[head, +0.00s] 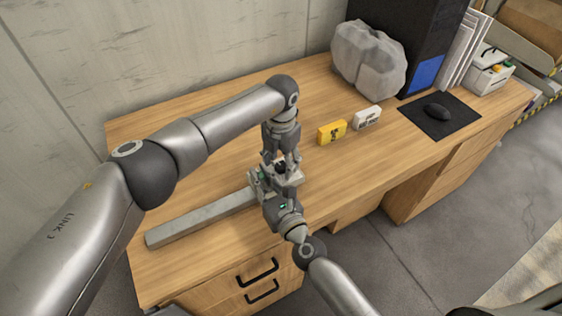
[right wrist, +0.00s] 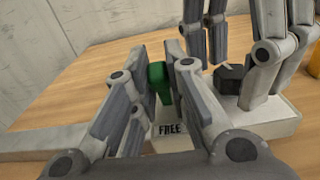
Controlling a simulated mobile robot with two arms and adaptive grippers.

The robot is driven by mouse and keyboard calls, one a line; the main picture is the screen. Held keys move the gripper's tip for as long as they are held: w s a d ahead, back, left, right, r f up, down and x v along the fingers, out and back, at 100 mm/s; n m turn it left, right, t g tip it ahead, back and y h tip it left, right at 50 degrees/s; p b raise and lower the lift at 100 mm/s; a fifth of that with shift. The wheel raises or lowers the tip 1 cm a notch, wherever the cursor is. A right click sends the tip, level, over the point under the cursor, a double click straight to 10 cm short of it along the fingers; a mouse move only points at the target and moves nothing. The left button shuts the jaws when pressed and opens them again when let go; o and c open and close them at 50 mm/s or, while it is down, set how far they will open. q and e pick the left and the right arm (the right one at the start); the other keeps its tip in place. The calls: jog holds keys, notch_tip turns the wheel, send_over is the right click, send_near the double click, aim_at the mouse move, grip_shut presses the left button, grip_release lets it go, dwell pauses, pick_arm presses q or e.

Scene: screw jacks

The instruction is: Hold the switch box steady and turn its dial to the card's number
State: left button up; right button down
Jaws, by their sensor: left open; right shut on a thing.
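The switch box is a small pale block; its bare face shows in the right wrist view (right wrist: 270,127), and in the head view the grippers largely cover it. A black dial (right wrist: 232,74) sits on top. A green lever (right wrist: 158,78) stands at its left part above a label reading "FREE" (right wrist: 170,130). My right gripper (right wrist: 168,75) is shut on the green lever. My left gripper (head: 281,162) points down from above, open, its fingers on both sides of the dial; contact cannot be told. A yellow card (head: 332,132) stands behind; its print is too small to read.
A grey bar (head: 200,217) lies left of the box on the wooden desk (head: 180,165). The desk's front edge is close.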

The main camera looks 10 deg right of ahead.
pick_arm(q)
jog(key=shift+f, duration=0.25)
jog(key=c, duration=1)
